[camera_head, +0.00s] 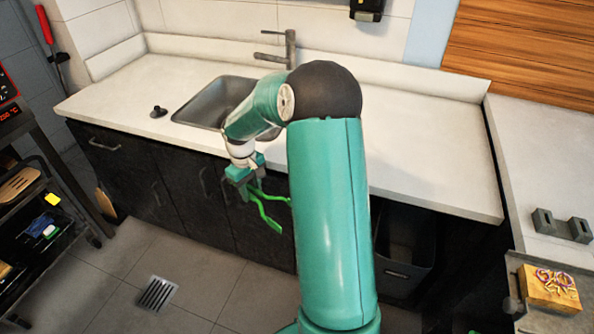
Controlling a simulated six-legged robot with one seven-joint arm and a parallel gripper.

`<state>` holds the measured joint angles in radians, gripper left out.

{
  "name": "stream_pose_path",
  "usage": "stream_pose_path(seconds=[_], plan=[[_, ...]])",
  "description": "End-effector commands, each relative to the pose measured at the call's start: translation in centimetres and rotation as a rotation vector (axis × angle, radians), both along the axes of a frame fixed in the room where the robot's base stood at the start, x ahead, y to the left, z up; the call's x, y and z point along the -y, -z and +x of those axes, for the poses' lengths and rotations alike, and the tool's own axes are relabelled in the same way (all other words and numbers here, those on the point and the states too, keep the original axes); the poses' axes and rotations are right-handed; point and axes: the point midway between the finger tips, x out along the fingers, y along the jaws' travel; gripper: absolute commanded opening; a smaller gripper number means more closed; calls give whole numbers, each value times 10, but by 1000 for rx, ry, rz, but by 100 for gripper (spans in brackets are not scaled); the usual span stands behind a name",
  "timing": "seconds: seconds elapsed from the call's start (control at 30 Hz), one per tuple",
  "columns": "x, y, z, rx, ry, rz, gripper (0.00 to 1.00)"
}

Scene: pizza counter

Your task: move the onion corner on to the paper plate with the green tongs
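My gripper (245,182) hangs in front of the sink counter, below its front edge, pointing down. It appears shut on the green tongs (267,214), whose two arms spread apart below it with nothing between them. A light wooden block (537,297) at the lower right carries purple-and-white onion rings (556,279); I cannot tell whether these are the onion corner. I see no paper plate. My arm covers part of the counter and sink.
The white counter (430,165) holds a sink (209,103), a tap (289,45) and a small black stopper (158,111). Grey blocks (562,226) stand on the right counter. A black shelf cart (45,235) is at left. The tiled floor (215,285) is clear around a drain (157,294).

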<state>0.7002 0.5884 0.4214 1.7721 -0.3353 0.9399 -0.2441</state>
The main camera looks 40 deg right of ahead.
Motion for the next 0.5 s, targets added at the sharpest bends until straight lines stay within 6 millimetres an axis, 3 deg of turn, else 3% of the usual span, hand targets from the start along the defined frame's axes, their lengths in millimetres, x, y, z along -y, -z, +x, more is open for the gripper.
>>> stream_pose_path(seconds=[0.03, 0.1, 0.3, 0.4, 0.5], plan=[[-27, 12, 11, -3, 2, 2, 36], [-60, 28, 23, -3, 22, 2, 36], [-149, 68, 41, -5, 81, 0, 36], [-179, 82, 44, -4, 104, -2, 36], [-195, 90, 44, -5, 118, -4, 36]])
